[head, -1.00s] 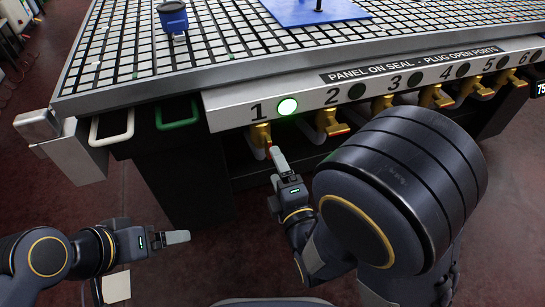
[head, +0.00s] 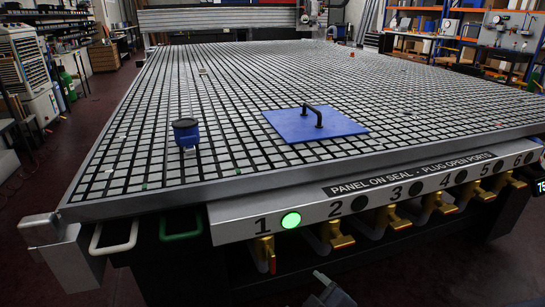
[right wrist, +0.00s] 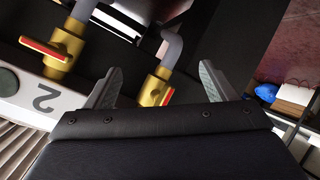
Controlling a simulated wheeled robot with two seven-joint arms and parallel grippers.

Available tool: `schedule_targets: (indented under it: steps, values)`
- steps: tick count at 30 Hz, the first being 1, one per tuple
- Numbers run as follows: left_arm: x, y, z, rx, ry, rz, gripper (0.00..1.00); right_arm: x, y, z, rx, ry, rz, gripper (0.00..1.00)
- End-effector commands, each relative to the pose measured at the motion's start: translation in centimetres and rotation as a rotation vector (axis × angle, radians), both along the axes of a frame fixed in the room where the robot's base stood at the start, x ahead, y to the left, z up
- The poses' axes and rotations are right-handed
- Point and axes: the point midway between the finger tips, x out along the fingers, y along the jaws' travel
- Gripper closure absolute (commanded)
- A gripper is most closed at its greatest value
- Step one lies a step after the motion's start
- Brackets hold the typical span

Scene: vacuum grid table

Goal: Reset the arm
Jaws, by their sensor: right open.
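My right gripper shows in the right wrist view (right wrist: 158,88) with its two grey fingers spread wide and nothing between them. In the head view only a small grey part of my right arm shows at the bottom edge, below the valves. My left gripper is out of view. The brass valve under port 1 (head: 264,248) has its red handle hanging down, and the green lamp at 1 (head: 291,220) is lit. In the right wrist view a brass valve (right wrist: 153,91) lies beyond the fingers, apparently untouched.
The grid table (head: 230,80) fills the head view. A blue panel with a black handle (head: 316,122) and a dark blue cup-shaped part (head: 186,132) sit on it. Brass valve 2 (head: 338,235) and several more run along the front edge. Lamps 2 to 6 are dark.

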Motion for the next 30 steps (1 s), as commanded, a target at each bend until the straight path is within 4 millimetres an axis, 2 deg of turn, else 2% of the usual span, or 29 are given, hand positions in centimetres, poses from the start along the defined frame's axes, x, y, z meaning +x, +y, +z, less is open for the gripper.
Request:
schedule_targets:
  steps: [1,3,9,15,23,24,30]
  values:
    - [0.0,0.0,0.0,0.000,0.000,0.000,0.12,-0.3,-1.4,0.8,0.122,0.083,-0.049,0.22]
    - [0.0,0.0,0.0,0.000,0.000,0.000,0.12,-1.4,-2.8,1.4,0.268,0.216,-0.101,0.22]
    - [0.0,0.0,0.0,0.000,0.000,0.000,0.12,-6.2,-7.2,3.3,0.546,0.517,-0.276,0.22]
    - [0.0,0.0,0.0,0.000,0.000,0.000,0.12,-10.9,-10.5,4.1,0.656,0.690,-0.461,0.22]
    - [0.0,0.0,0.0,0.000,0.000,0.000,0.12,-16.8,-13.5,4.3,0.726,0.833,-0.733,0.22]
    - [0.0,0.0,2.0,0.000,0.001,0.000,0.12,-16.6,-13.3,6.2,0.721,0.840,-0.722,0.22]
    - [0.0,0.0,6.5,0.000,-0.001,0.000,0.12,-16.5,-13.2,10.6,0.720,0.841,-0.716,0.22]
